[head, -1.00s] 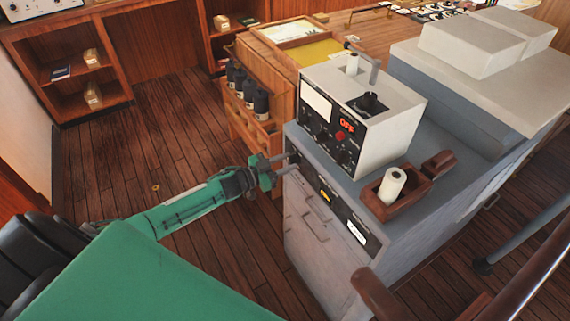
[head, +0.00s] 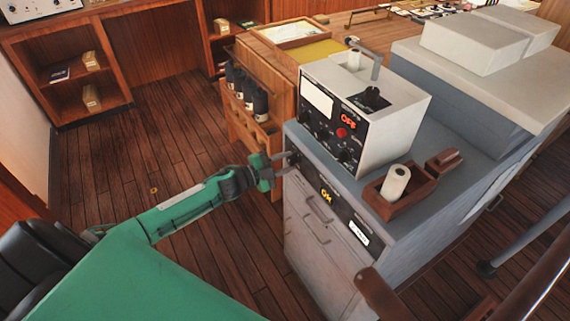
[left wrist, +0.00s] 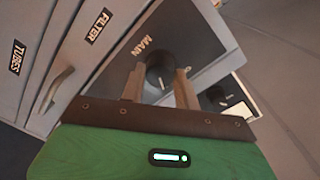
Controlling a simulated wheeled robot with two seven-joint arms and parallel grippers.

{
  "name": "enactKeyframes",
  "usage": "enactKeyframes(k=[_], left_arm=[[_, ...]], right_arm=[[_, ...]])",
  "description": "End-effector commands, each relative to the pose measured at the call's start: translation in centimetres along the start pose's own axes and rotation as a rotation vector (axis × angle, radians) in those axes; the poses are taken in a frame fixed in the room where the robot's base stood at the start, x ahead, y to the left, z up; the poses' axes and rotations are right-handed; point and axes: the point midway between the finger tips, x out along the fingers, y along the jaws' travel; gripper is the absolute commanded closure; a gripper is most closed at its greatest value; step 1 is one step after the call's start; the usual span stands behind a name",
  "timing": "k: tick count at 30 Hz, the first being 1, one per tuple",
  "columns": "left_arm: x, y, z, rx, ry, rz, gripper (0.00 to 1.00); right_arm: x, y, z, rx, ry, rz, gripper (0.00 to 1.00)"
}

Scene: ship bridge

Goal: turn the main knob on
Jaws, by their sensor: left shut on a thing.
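The main knob (left wrist: 160,70) is a dark round knob with a white line on it, beside the MAIN label (left wrist: 143,50) in the left wrist view. In the head view, my left gripper (head: 281,163) reaches the upper left front of the grey cabinet (head: 312,225). Its two fingers stand on either side of the knob and are shut on it. In the head view the fingers largely hide the knob. A yellow sign (head: 327,194) on the cabinet's dark front panel reads ON.
A light box (head: 393,137) with dials and a red OFF sign (head: 348,122) stands on the cabinet. A wooden tray (head: 402,205) with a white roll is beside it. The floor (head: 190,255) at left is open.

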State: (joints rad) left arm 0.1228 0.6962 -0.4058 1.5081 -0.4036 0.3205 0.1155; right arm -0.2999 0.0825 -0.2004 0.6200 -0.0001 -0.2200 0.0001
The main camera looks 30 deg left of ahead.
Motion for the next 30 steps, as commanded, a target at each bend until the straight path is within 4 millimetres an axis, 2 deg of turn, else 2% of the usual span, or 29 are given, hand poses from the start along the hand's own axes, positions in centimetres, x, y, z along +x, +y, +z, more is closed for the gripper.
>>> enactKeyframes(k=[19,20,23,30], left_arm=[[-0.03,0.11,0.02,0.055,-0.003,0.002,0.91],[-0.03,0.11,0.02,0.055,-0.003,0.002,0.67],[-0.03,0.10,0.02,0.055,-0.003,0.001,0.47],[-0.01,0.05,0.01,0.054,-0.003,0.001,0.47]], right_arm=[[0.25,-0.47,-0.07,0.003,0.001,-0.005,0.64],[0.26,-0.47,-0.07,0.003,0.001,-0.005,0.64],[0.26,-0.46,-0.07,0.003,0.001,-0.005,0.64],[0.25,-0.44,-0.07,0.003,0.001,-0.004,0.64]])
